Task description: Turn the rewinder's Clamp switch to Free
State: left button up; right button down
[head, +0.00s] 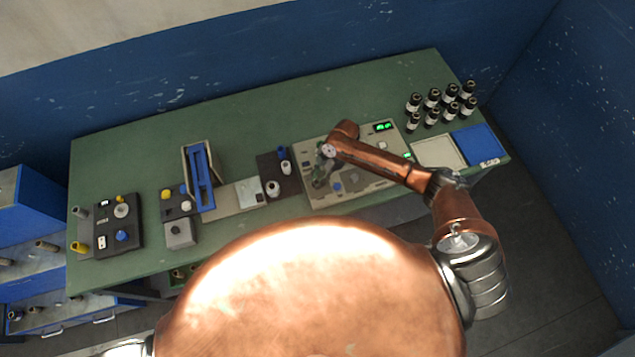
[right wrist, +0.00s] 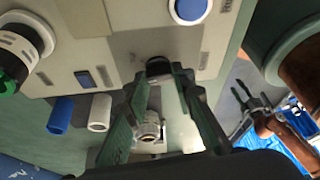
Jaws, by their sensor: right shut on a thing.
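The rewinder is probably the beige panel (head: 311,193) with green displays on the right half of the bench. My right gripper (head: 322,166) reaches over its left part. In the right wrist view the right gripper (right wrist: 160,78) points at the panel (right wrist: 120,55), its fingertips closed around a small black knob (right wrist: 158,66). This is likely the Clamp switch. Its labels and setting cannot be read, and the fingers partly hide it. My left gripper (right wrist: 250,102) seems to show small at the right of the wrist view, away from the panel; its opening is unclear.
A blue knob (head: 337,187) sits near the gripper on the panel. White and blue cylinders (head: 285,168) stand left of the panel. Several dark bottles (head: 432,98), a pale tray (head: 438,152) and a blue tray (head: 478,145) are at the right. The rear green bench top (head: 270,105) is clear.

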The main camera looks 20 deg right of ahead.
jog(key=shift+w+n+g+b, duration=0.1)
jog(key=shift+n+g+b, duration=0.6)
jog(key=shift+n+b, duration=1.05)
jog(key=shift+n+h, duration=0.25)
jog(key=shift+h, duration=0.05)
jog(key=shift+a, duration=0.1)
jog(key=c, duration=1.6)
grip_release()
jog(key=v, duration=1.2)
